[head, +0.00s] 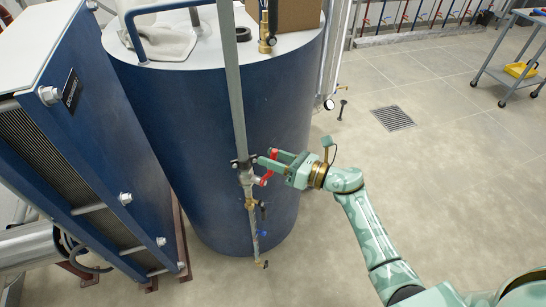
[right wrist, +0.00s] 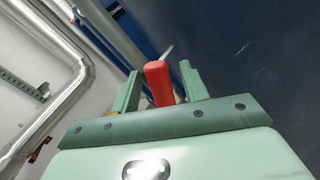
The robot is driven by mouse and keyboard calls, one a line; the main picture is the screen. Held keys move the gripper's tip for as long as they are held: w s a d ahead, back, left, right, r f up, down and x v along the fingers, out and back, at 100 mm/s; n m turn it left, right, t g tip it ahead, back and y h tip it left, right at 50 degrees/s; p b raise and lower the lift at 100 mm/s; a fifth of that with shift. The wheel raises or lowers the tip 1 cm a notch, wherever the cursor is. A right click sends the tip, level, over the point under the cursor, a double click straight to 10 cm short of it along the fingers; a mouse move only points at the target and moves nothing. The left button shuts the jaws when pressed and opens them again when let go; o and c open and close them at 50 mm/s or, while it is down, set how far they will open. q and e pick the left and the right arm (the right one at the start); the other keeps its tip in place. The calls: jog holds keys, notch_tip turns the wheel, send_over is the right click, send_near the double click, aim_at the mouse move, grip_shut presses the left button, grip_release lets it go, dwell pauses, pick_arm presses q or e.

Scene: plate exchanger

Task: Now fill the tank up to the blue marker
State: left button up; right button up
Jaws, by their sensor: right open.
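The dark blue tank (head: 200,130) stands upright in the middle of the head view. A grey vertical pipe (head: 232,90) runs down its front to a metal valve with a red handle (head: 266,179). Below the valve, a thin gauge tube carries a small blue marker (head: 262,233); the liquid level is too small to tell. My right gripper (head: 268,158) is open at the valve. In the right wrist view the red handle (right wrist: 158,82) lies between the open fingers of this gripper (right wrist: 160,80), with gaps beside it. My left gripper is not in view.
A large blue plate exchanger (head: 90,150) with bolts stands left of the tank. A floor drain (head: 392,118) and a grey cart (head: 515,65) with a yellow tray are to the right. The floor between tank and cart is mostly clear.

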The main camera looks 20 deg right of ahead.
jog(key=shift+w+a, duration=0.1)
grip_shut()
jog(key=shift+w+d+f+m+b, duration=0.2)
jog(key=shift+w+d+f+m, duration=0.15)
jog(key=shift+m, duration=0.4)
jog(key=shift+w+d+f+m+b, duration=0.15)
jog(key=shift+w+d+f+m, duration=0.15)
jog(key=shift+m, duration=0.45)
jog(key=shift+w+d+f+m+b, duration=0.25)
jog(key=shift+f+m, duration=0.1)
jog(key=shift+m, duration=0.35)
jog(key=shift+w+d+f+m+b, duration=0.1)
jog(key=shift+w+d+f+m, duration=0.2)
jog(key=shift+m, duration=0.4)
